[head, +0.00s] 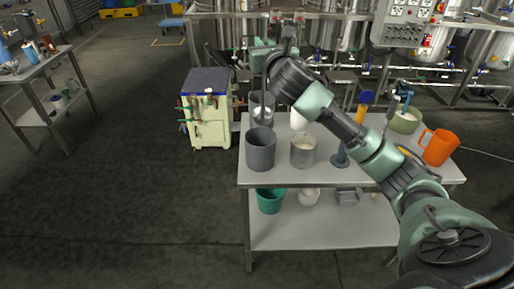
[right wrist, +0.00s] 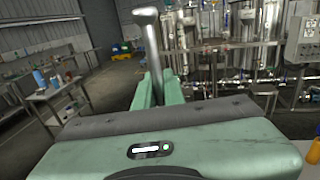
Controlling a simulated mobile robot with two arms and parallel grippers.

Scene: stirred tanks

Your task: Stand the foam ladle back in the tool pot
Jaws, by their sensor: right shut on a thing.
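My right gripper (head: 262,58) is raised above the back left of the steel table. It is shut on the foam ladle, whose grey handle (right wrist: 152,45) stands up between the green fingers in the right wrist view. In the head view a thin grey shaft (head: 264,88) runs down below the gripper toward a steel-grey vessel (head: 256,115). I cannot tell whether its lower end is inside that vessel or behind it. A dark grey pot (head: 261,152) stands in front, near the table's left edge. Which vessel is the tool pot is unclear. My left gripper is not in view.
On the table (head: 300,180) stand a steel beaker with pale contents (head: 303,152), an orange jug (head: 438,148) and a green pot (head: 405,122). A green bucket (head: 270,200) is on the lower shelf. A pale cart (head: 208,110) stands left of the table.

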